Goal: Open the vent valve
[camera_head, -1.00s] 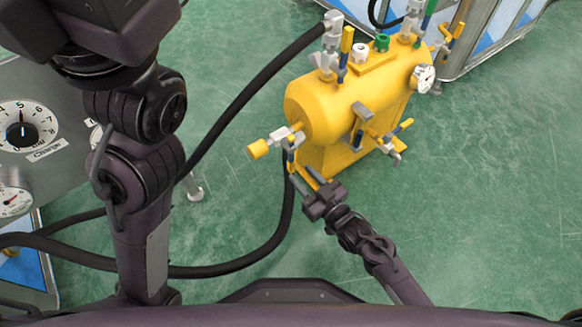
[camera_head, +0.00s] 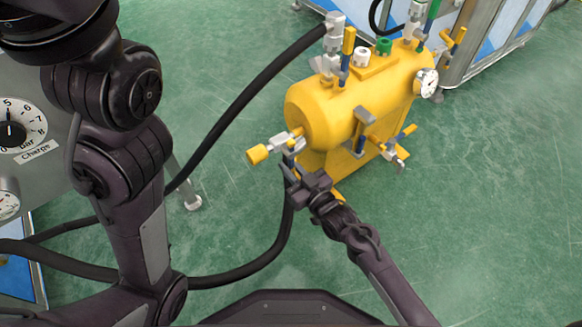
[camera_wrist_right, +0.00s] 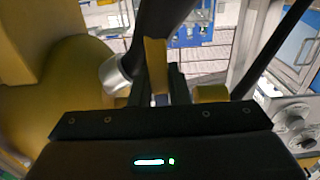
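The yellow tank (camera_head: 325,115) stands on the green floor in the head view. At its near left end a pale valve fitting (camera_head: 283,143) carries a yellow outlet cap (camera_head: 257,154). A small yellow and blue lever (camera_head: 291,146) hangs on this fitting. My right gripper (camera_head: 295,172) is just below the lever, close to it. In the right wrist view a yellow lever-like strip (camera_wrist_right: 155,65) stands at the dark fingers (camera_wrist_right: 170,88), which look close together. I cannot tell whether they grip it. My left gripper is out of view.
Other valves with levers (camera_head: 347,45) and a pressure gauge (camera_head: 426,82) sit on the tank. Black hoses (camera_head: 235,110) run left from it. A panel with a charge dial (camera_head: 12,132) is at the left. The floor at the right is clear.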

